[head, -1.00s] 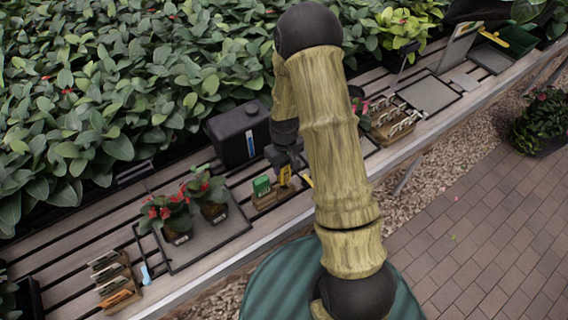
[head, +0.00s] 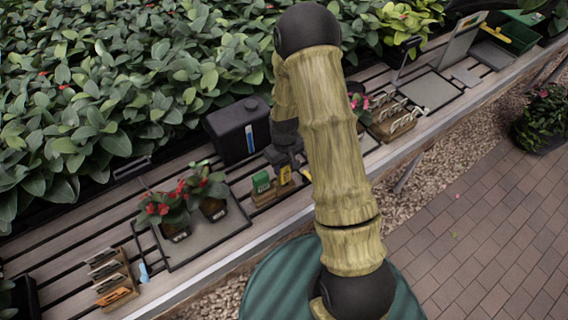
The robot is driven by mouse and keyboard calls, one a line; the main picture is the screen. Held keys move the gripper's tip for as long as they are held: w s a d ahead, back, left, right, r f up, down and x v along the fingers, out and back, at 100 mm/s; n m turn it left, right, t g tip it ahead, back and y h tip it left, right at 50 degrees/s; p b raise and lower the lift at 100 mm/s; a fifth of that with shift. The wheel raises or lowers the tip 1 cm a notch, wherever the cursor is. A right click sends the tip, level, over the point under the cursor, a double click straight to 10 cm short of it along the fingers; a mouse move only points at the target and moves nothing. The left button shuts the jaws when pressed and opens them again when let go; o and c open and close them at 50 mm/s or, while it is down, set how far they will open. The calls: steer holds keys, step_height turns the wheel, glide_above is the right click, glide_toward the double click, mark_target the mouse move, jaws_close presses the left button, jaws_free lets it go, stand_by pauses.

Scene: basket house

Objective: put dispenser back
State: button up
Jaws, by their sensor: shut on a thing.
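My gripper (head: 285,166) points down over the bench, its fingers small and dark in the head view. It is shut on a yellow dispenser (head: 286,176), which is upright at the right part of a small wooden holder (head: 268,197). I cannot tell whether the dispenser's base touches the holder. A green dispenser (head: 261,182) stands in the holder just to the left. My forearm hides what lies right of the holder, apart from a bit of yellow at its edge.
A black canister (head: 238,132) stands close behind the holder. Two potted red-flowered plants (head: 174,212) stand on a tray at left. Wooden racks of labels stand at the front left (head: 112,280) and at right (head: 392,122). Dense leaves back the slatted bench.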

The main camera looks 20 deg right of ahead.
steer(key=shift+f+b, duration=0.5)
steer(key=shift+f, duration=0.35)
steer(key=o, duration=0.9)
steer(key=shift+o, duration=0.2)
step_height(320, 180, up, 17)
steer(key=b, duration=0.1)
steer(key=shift+r+b, duration=0.2)
steer(key=shift+b, duration=0.15)
steer(key=s+r+m+t, duration=0.2)
steer(key=s+r+m, duration=0.1)
steer(key=s, duration=1.1)
steer(key=shift+m+t, duration=0.3)
